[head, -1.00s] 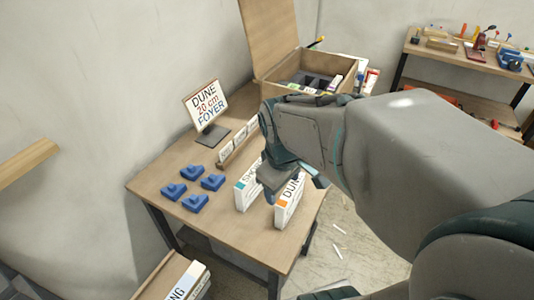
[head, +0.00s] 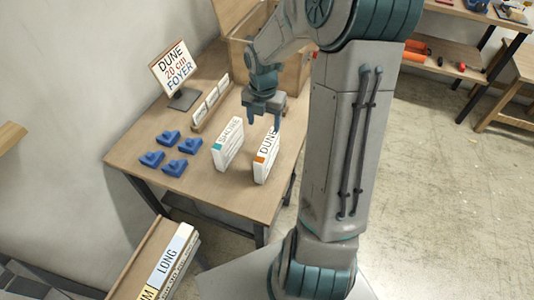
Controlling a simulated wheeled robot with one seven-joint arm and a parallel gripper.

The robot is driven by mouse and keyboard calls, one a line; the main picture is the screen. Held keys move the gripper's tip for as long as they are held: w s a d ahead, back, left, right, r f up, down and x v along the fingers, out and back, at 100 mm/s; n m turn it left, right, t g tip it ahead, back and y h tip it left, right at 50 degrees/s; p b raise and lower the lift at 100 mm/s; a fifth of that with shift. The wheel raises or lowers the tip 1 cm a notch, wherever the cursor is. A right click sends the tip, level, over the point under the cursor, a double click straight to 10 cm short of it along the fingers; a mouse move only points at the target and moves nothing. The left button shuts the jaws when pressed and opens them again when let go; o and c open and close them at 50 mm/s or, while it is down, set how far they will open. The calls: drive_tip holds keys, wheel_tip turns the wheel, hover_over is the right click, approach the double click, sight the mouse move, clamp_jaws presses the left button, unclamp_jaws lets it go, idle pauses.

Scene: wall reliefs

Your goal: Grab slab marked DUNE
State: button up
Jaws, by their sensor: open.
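The slab marked DUNE (head: 265,160) stands upright near the right front edge of the wooden table (head: 225,192). It is white with an orange patch at its lower left. My gripper (head: 263,122) is open, pointing down just behind and above the slab. One finger shows close to the slab's upper right; I cannot tell whether it touches. A second white slab with a teal patch (head: 228,145), its lettering hard to read, stands upright to the left. A sign (head: 173,67) at the back left of the table reads DUNE, 20 cm, FOYER.
Several blue blocks (head: 174,167) lie at the table's left. A rack of white pieces (head: 210,103) stands behind the slabs. A wooden box (head: 296,75) is at the back, partly hidden by my arm. A lower stand with a LONG slab (head: 172,255) is in front.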

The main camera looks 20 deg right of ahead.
sight(267, 144)
wheel_tip(267, 144, down, 8)
drive_tip(key=shift+f, duration=0.1)
drive_tip(key=shift+s+d+f, duration=0.1)
drive_tip(key=shift+d+f, duration=0.15)
drive_tip(key=shift+f, duration=1.15)
drive_tip(key=shift+d+f, duration=0.2)
drive_tip(key=shift+f, duration=1.15)
clamp_jaws()
drive_tip(key=shift+r, duration=0.15)
